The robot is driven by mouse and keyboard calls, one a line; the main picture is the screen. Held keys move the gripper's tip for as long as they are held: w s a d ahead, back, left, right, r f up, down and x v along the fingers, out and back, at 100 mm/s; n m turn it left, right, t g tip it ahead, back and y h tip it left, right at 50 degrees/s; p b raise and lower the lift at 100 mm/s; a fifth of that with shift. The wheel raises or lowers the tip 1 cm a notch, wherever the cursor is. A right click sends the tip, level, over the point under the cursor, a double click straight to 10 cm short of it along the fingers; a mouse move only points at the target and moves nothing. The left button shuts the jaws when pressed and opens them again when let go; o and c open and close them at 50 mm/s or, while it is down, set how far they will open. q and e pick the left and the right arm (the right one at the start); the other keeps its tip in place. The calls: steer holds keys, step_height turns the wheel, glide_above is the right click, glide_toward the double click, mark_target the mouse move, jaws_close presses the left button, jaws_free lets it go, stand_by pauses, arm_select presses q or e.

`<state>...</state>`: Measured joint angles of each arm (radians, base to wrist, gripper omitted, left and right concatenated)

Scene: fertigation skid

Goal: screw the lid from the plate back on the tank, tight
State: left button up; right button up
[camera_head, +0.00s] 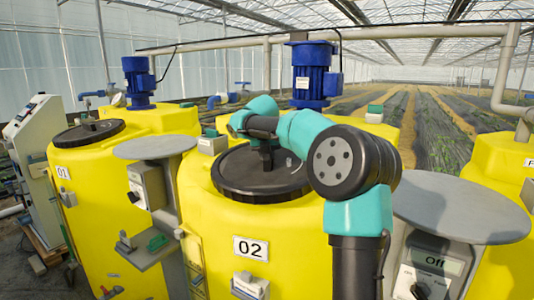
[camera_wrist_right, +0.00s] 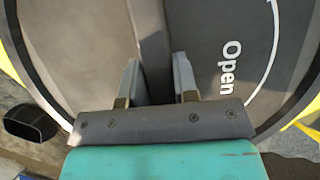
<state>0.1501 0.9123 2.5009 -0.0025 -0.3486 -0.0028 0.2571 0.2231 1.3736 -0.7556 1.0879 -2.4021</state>
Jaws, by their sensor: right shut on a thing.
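The black round lid (camera_head: 235,182) lies flat over the opening on top of the yellow tank marked 02 (camera_head: 205,218). My right gripper (camera_head: 265,156) reaches down on the lid's centre, partly hidden by its own arm. In the right wrist view the two fingers (camera_wrist_right: 158,85) are shut on the raised bar (camera_wrist_right: 151,40) across the lid. The word "Open" and a white curved line show on the lid (camera_wrist_right: 205,40). I cannot tell how tight the lid is. My left gripper is not in view.
Grey round plates, one at the left (camera_head: 155,147) and one at the right (camera_head: 465,207), are bare. Tank 01 (camera_head: 90,180) has its own black lid (camera_head: 90,132). Blue motors (camera_head: 312,75) stand behind. A control box reading "Off" (camera_head: 425,275) sits below the right plate.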

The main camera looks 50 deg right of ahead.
steer(key=shift+r, duration=0.1)
stand_by(0.3)
steer(key=o, duration=1.3)
steer(key=shift+c, duration=0.2)
jaws_close()
stand_by(0.4)
steer(key=shift+f, duration=0.2)
